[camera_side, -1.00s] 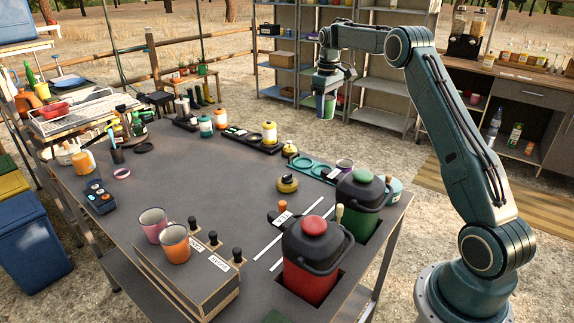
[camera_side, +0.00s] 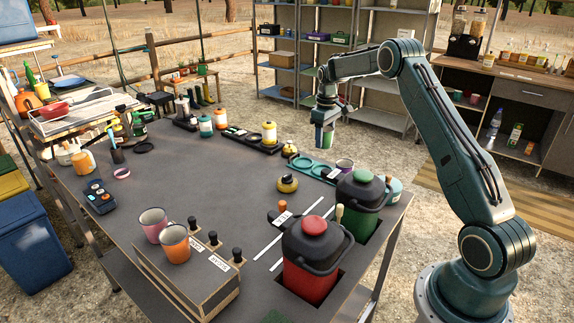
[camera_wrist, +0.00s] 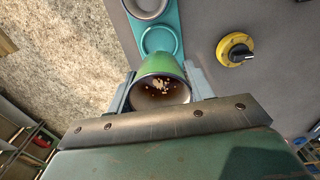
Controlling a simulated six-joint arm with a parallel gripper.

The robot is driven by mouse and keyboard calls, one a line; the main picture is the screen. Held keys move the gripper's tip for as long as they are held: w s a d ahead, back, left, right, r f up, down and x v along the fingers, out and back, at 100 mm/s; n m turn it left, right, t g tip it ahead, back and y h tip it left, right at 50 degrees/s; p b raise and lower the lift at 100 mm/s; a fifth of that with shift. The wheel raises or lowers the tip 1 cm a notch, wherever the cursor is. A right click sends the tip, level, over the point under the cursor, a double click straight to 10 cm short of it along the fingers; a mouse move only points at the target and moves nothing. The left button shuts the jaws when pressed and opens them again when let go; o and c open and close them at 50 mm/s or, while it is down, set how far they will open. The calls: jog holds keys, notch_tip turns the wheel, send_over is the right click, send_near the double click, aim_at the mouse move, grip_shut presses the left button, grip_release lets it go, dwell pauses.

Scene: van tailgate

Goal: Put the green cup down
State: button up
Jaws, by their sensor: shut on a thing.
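My gripper (camera_side: 325,132) is shut on the green cup (camera_side: 327,140) and holds it in the air beyond the far right edge of the table. In the wrist view the green cup (camera_wrist: 160,68) sits between the two fingers, with its mouth toward the camera. Brown stuff with pale bits shows inside it. A teal holder (camera_side: 302,161) with round rings lies on the table near that edge. In the wrist view an empty teal ring (camera_wrist: 160,40) shows just beyond the cup. A purple cup (camera_side: 344,164) stands at the holder's right part.
A yellow-and-black knob (camera_side: 287,184) is close to the holder. Green (camera_side: 362,200) and red (camera_side: 312,258) lidded jugs stand at the table's right. The table's middle (camera_side: 215,185) is clear.

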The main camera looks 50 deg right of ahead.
jog(key=shift+f, duration=2.65)
jog(key=shift+f, duration=0.1)
jog(key=shift+f, duration=2)
jog(key=shift+f, duration=0.15)
jog(key=o, duration=1)
jog(key=shift+o, duration=0.2)
notch_tip(320, 180, up, 12)
jog(key=shift+r, duration=0.15)
